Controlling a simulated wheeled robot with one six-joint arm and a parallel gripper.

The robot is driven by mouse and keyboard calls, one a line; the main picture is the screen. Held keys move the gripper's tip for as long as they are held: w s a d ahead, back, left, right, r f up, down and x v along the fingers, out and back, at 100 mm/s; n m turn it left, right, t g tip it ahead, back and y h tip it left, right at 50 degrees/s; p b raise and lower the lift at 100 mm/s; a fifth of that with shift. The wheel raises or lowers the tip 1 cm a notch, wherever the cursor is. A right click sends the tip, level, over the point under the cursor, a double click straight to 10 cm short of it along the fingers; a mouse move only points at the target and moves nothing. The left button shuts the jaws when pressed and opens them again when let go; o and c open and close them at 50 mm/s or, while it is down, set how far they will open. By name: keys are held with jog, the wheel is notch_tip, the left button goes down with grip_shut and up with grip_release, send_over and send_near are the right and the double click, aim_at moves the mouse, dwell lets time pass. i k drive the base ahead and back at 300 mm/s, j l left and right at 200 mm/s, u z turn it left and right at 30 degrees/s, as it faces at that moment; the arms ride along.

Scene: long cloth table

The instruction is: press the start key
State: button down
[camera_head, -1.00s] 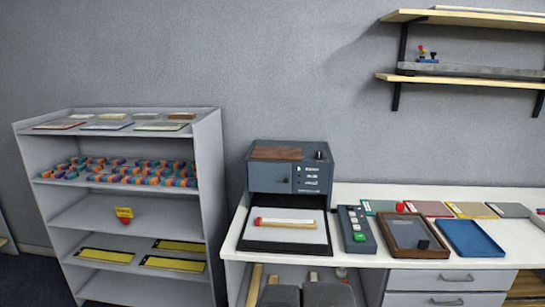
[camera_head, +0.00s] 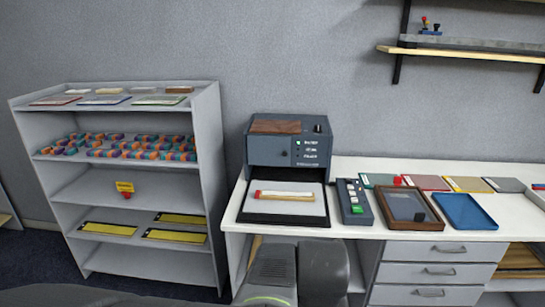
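A dark key panel (camera_head: 354,201) lies on the white table, just right of the grey machine (camera_head: 289,146). It has a column of pale keys and one green key (camera_head: 358,211) at its near end. Which key is the start key cannot be read at this size. A pale board with a red-tipped wooden strip (camera_head: 285,195) lies on the machine's dark base. Dark parts of my own arm show at the bottom centre, below the table edge. My gripper's fingers cannot be made out.
Right of the panel lie a brown framed tray (camera_head: 409,207), a blue tray (camera_head: 465,211) and several coloured sheets. A grey shelf unit (camera_head: 207,160) stands at the left. A wall shelf (camera_head: 460,53) hangs at the upper right. Drawers (camera_head: 437,270) are under the table.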

aim_at(356, 209)
jog(key=i+l+u, duration=0.25)
jog(key=i+l, duration=0.65)
